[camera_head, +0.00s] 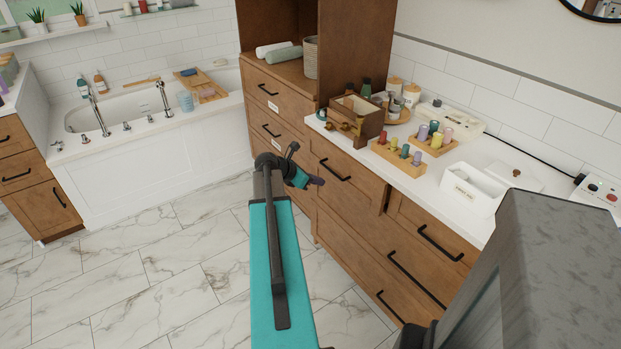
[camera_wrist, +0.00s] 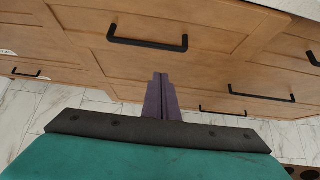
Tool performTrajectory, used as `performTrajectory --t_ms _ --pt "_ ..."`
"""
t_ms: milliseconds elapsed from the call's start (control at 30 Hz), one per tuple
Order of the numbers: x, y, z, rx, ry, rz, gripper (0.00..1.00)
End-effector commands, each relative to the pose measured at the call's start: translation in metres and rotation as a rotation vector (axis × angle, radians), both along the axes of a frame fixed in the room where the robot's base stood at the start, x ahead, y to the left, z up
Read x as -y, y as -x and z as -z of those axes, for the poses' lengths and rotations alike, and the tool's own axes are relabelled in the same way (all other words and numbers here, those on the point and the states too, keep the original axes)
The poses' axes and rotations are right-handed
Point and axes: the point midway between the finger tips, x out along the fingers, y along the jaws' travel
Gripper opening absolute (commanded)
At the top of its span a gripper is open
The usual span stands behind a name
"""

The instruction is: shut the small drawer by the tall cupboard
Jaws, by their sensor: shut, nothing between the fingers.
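The small wooden drawer (camera_head: 357,181) is at the top left of the counter unit, right beside the tall cupboard (camera_head: 285,75). It has a black bar handle, and a dark gap at its right edge suggests its front stands a little proud. In the wrist view the drawer front (camera_wrist: 205,62) fills the upper middle, with its handle above my fingers. My gripper (camera_head: 319,181) has purple fingers pressed together and empty, in front of the drawer's lower left area. In the wrist view my gripper (camera_wrist: 161,78) points at the wood below the handle. I cannot tell whether it touches.
The white countertop (camera_head: 425,185) above holds a small wooden box (camera_head: 357,118), peg blocks (camera_head: 399,157) and a white container (camera_head: 470,190). More drawers (camera_head: 415,265) lie right and below. The marble floor (camera_head: 160,255) is clear to the left, up to the bathtub (camera_head: 140,115).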

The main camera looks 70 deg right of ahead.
Motion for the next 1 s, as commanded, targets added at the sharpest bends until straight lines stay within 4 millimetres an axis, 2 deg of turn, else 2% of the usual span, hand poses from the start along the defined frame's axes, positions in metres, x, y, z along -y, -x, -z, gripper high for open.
performTrajectory --t_ms 67,400,1000 --pt "0.009 0.005 0.008 -0.001 -0.002 0.001 0.0" --pt "0.037 0.024 0.0 0.001 0.0 0.001 0.0" --pt "0.042 0.024 -0.001 0.0 -0.001 -0.006 0.0"
